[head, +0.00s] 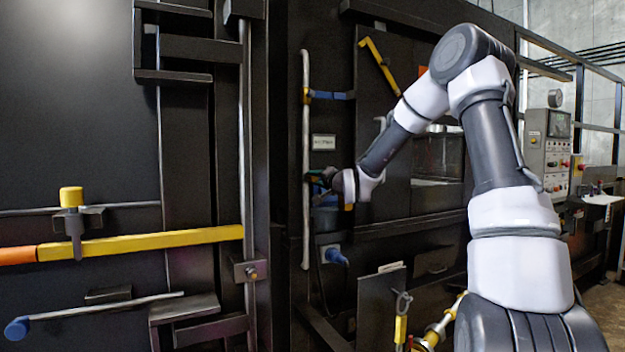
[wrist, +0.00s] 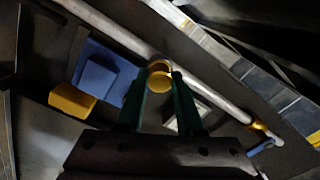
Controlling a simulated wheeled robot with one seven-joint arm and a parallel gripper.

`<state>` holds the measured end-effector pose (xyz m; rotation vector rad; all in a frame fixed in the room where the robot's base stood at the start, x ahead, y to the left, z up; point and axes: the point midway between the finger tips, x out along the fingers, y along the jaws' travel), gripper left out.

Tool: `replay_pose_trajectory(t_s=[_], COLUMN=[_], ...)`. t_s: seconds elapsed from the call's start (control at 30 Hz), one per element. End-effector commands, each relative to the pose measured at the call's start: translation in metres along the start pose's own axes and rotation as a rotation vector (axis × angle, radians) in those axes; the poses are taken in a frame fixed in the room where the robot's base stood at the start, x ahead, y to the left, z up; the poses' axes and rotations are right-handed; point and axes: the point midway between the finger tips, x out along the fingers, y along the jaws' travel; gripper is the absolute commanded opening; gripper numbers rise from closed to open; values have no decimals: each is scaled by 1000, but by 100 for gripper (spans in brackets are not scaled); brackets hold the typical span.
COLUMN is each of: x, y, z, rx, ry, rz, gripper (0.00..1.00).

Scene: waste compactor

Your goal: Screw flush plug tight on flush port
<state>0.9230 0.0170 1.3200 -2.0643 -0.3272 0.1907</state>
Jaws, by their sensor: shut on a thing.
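In the wrist view a yellow round plug (wrist: 160,80), which I take for the flush plug, sits between the two green fingers of my gripper (wrist: 158,84). My gripper is shut on it. The plug lies against or just in front of a pale pipe (wrist: 220,105). The flush port is hidden behind the plug and fingers, so I cannot tell how far the plug is seated. In the head view my gripper (head: 316,178) is at the middle of the upright pale pipe (head: 305,120); the plug is not clear there.
A blue block (wrist: 103,72) with a yellow part (wrist: 72,101) is beside the pipe. In the head view a blue valve handle (head: 335,256) sits below my gripper, and a yellow bar (head: 378,66) is above. A control panel (head: 548,150) stands at the right.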

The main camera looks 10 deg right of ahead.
Motion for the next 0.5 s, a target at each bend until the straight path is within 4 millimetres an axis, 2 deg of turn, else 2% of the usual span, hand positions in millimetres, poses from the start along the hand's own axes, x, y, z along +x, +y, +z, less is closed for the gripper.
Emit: replay_pose_trajectory(t_s=[0.1, 0.2, 0.5], x=[0, 0, 0], y=[1, 1, 1], z=[-2, -1, -1], rx=[186, 280, 305], ry=[3, 2, 1], rz=[1, 1, 1], gripper=[0, 0, 0])
